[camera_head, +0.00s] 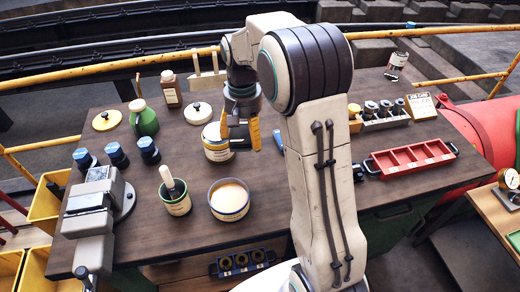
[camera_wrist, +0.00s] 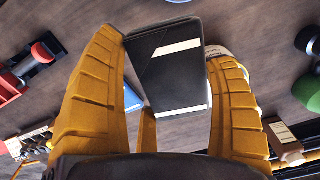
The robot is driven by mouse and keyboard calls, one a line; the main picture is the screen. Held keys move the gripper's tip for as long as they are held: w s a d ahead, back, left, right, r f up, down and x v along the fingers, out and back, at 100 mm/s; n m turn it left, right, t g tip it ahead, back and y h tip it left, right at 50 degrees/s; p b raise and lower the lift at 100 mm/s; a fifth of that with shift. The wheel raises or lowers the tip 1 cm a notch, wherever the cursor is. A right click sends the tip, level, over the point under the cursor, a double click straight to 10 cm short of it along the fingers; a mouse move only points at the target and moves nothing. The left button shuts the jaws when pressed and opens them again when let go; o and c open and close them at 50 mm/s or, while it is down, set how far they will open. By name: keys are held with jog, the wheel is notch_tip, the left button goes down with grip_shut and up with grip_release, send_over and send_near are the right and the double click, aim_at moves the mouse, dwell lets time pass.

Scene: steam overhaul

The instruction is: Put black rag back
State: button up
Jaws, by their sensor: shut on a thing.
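The black rag (camera_wrist: 165,75) is a dark, flat, folded piece with white stripes, and it fills the gap between my fingers in the wrist view. My gripper (camera_head: 240,132) has orange fingers and is shut on the rag. In the wrist view, the fingers (camera_wrist: 170,52) stand on both sides of it. In the head view, only a small dark part of the rag shows between the fingers. My gripper hangs above the dark workbench (camera_head: 265,170), in front of a labelled can (camera_head: 218,152) that it partly covers.
An open cream-filled tin (camera_head: 229,200) and a tin with a brush (camera_head: 175,198) stand nearer. A green bottle (camera_head: 144,118) and blue-capped jars (camera_head: 118,155) are left, beyond a grey vise (camera_head: 95,210). A red tray (camera_head: 412,158) lies right. Some bare benchtop lies between.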

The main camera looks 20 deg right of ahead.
jog(key=d+f+m+b, duration=0.3)
jog(key=d+f+b, duration=0.6)
jog(key=d+b, duration=0.1)
jog(key=n+p, duration=0.5)
send_over(263, 146)
notch_tip(263, 146, down, 4)
jog(key=shift+s+r, duration=0.1)
jog(key=shift+f, duration=0.2)
notch_tip(263, 146, down, 3)
jog(key=p, duration=0.4)
jog(key=shift+f, duration=0.55)
jog(key=shift+f, duration=0.2)
